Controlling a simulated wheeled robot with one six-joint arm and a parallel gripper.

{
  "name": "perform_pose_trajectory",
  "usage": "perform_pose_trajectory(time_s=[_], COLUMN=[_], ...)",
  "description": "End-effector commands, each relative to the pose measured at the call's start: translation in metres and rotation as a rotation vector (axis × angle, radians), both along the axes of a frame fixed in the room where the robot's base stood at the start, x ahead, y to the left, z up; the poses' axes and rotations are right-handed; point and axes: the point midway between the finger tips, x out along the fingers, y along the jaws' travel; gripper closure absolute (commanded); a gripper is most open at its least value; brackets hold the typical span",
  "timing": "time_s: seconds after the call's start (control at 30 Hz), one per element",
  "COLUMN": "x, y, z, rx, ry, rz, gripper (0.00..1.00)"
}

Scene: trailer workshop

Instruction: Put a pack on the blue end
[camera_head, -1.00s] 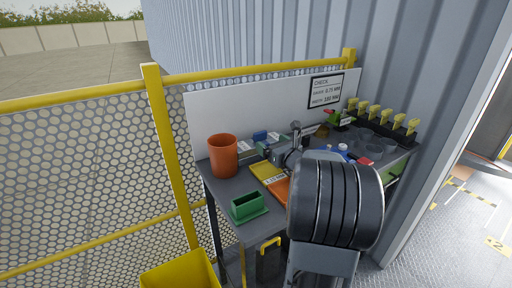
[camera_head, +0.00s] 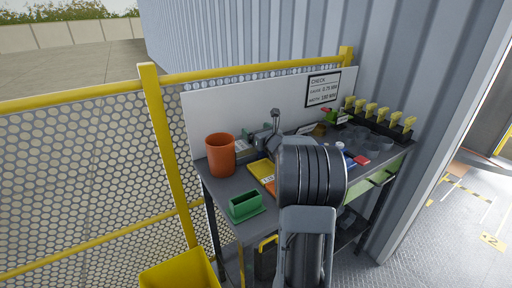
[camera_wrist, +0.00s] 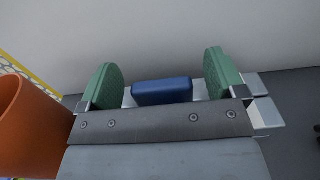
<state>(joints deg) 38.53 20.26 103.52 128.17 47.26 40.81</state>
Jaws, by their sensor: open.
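My gripper (camera_wrist: 160,80) is open, its two green-padded fingers spread apart in the wrist view. A small dark blue block (camera_wrist: 162,91) shows in the gap between the fingers, apart from both pads. Whether it is a pack or the blue end, I cannot tell. In the head view my gripper (camera_head: 262,140) is at the back of the bench, close to the white backboard, and my arm hides much of the area around it. A yellow labelled piece (camera_head: 259,169) lies flat in front of it, with an orange piece (camera_head: 270,188) partly hidden by my arm.
An orange cup (camera_head: 221,155) stands left of my gripper, close to it in the wrist view (camera_wrist: 30,128). A green open holder (camera_head: 245,206) sits at the bench's front left. The backboard (camera_head: 205,110) is behind. Yellow-topped clips (camera_head: 383,112) and grey round cups stand at the right.

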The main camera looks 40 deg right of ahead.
Motion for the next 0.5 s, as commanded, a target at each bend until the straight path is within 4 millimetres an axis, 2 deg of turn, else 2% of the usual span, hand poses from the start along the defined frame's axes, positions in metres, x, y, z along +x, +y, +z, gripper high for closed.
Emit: perform_pose_trajectory(time_s=[0.2, 0.5], x=[0.0003, 0.0001], y=[-0.0001, 0.0000], z=[0.0002, 0.0001], rx=[0.000, 0.000], ry=[0.000, 0.000], rz=[0.000, 0.000], gripper=[0.12, 0.40])
